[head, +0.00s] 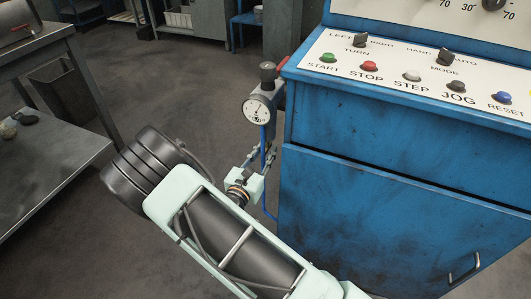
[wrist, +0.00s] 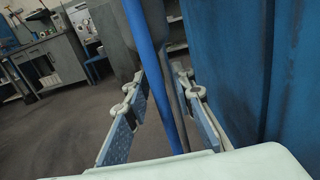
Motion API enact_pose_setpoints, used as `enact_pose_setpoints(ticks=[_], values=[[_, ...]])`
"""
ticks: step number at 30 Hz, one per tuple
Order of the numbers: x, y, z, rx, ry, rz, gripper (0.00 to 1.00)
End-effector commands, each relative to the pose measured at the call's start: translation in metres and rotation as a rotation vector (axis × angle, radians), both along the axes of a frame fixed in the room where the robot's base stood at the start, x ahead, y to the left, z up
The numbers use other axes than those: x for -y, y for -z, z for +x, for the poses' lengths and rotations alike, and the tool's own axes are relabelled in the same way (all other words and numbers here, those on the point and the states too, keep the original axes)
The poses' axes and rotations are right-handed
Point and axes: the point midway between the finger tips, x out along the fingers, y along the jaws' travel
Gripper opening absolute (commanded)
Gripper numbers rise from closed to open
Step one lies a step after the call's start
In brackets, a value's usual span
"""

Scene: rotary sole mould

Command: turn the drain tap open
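The drain tap itself cannot be made out clearly in either view. A small air unit with a round dial gauge (head: 257,111), a dark knob (head: 267,72) on top and a red part (head: 283,63) sits at the left side of the blue cabinet. A blue hose (head: 264,140) hangs below it. My gripper (head: 261,153) is below the gauge, close to the hose. In the wrist view its two fingers (wrist: 160,78) stand apart, with the blue hose (wrist: 148,60) passing between them in the picture. Nothing appears gripped.
The blue cabinet (head: 380,220) with its button panel (head: 420,75) stands close on the right of my gripper. A metal table (head: 50,150) is at the far left. The floor (head: 190,75) between them is open.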

Motion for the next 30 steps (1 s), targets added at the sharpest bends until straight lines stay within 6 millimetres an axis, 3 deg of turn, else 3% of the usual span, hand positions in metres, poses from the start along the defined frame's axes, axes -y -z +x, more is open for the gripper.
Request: enact_pose_setpoints(ticks=[7,14,23,30], values=[[0.0001,-0.0002,0.0007,0.000,0.000,0.000,0.23],[0.0000,-0.0001,0.0006,-0.001,0.000,0.000,0.00],[0.0012,-0.0019,0.0005,0.001,-0.024,-0.004,0.00],[0.0047,-0.0038,0.0002,0.001,-0.161,-0.009,0.00]])
